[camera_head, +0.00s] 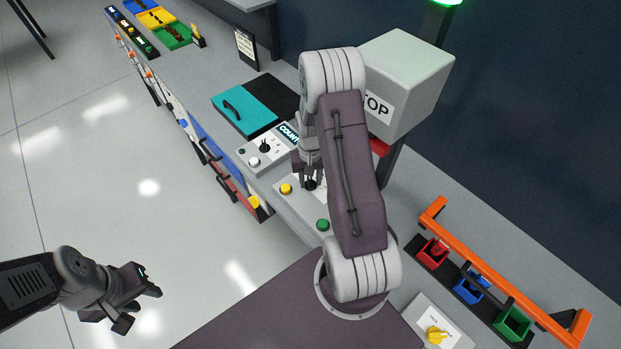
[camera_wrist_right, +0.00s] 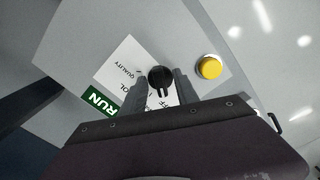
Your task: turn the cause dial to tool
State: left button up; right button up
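The cause dial (camera_wrist_right: 161,78) is a black round knob on a white label plate (camera_wrist_right: 117,62) in the right wrist view. The words "QUALITY" and part of "TOOL" show beside it; other lettering is partly covered. My right gripper (camera_wrist_right: 164,83) has its fingers apart, one on each side of the knob; I cannot tell whether they touch it. In the head view, my right gripper (camera_head: 311,182) points down at the panel, partly hidden by my arm. My left gripper (camera_head: 140,296) is open and empty over the floor at lower left.
A yellow button (camera_wrist_right: 209,67) is beside the dial, and a green button (camera_head: 323,225) is nearer. A second panel with a black switch (camera_head: 264,146) adjoins. A grey STOP box (camera_head: 408,75) stands behind my arm. An orange-railed rack (camera_head: 503,290) with coloured bins is at right.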

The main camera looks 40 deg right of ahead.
grip_shut()
jog(key=m, duration=0.7)
jog(key=shift+w+a+m, duration=0.1)
jog(key=shift+m, duration=0.3)
jog(key=m, duration=0.4)
jog(key=shift+w, duration=0.1)
jog(key=shift+w+m, duration=0.1)
jog(key=shift+m, duration=1.8)
